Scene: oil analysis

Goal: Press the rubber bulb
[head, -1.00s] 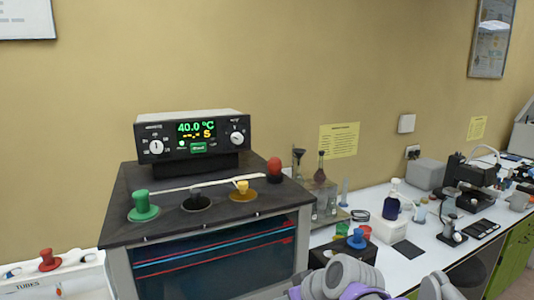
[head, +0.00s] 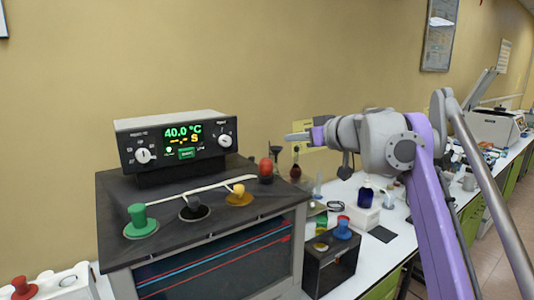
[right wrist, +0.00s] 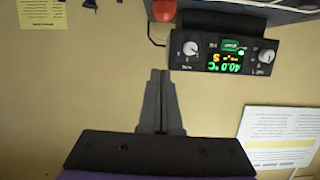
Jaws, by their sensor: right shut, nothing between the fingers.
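The red rubber bulb (head: 265,168) stands upright at the back right corner of the dark bath lid (head: 170,205). It also shows in the right wrist view (right wrist: 163,10), cut by the top edge. My right gripper (head: 288,137) points left in the head view, above and to the right of the bulb in the picture. Its fingers are together and empty, and they also show in the right wrist view (right wrist: 160,75). A gap of wall shows between the fingertips and the bulb in both views. My left gripper is not in view.
The control unit (head: 175,140), reading 40.0 °C, stands on the lid behind the green (head: 138,217), black and yellow stoppers. A dark box (head: 330,262) with a blue stopper stands right of the bath. Bottles and instruments crowd the bench at right.

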